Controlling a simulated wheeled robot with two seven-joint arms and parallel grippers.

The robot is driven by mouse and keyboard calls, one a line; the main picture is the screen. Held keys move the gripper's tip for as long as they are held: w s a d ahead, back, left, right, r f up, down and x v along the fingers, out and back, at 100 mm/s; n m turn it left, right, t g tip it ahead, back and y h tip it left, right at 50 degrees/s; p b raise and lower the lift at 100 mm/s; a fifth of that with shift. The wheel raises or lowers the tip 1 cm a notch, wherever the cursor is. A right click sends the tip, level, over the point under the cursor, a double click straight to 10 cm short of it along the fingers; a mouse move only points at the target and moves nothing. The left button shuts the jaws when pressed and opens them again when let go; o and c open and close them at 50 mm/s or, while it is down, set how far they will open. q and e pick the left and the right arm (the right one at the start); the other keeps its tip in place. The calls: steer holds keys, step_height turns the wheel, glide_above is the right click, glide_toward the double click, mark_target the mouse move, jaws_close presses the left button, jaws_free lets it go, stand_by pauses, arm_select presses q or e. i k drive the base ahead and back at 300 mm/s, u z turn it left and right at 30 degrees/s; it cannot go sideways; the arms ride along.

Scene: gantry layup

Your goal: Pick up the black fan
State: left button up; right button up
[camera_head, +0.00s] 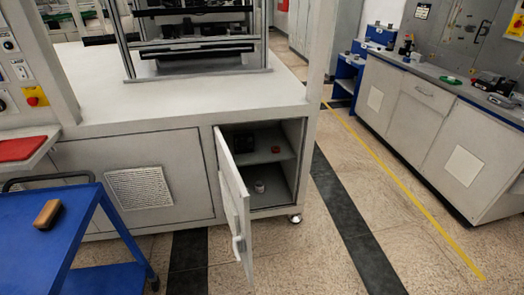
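The cabinet (300,165) under the gantry bench stands with its door (234,205) swung open toward me. On its upper shelf, a dark boxy object (243,142) sits in shadow at the left. It may be the black fan, but it is too dark and small to be sure. A small red round item (275,149) lies to its right on the same shelf. A small pale cylindrical item (259,186) stands on the cabinet floor below. Neither of my grippers shows in the head view.
A blue cart (85,205) with a brown block (47,214) on top stands at the left. The open door juts into the floor space. The floor (350,190) right of the cabinet is clear up to a grey counter (440,120) at the right.

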mark_target(243, 143)
steer(key=z, duration=0.45)
steer(key=k, duration=1.1)
steer(key=z, duration=0.95)
steer(key=i, duration=3.8)
steer(key=u, duration=1)
steer(key=i, duration=0.95)
steer(key=u, duration=0.95)
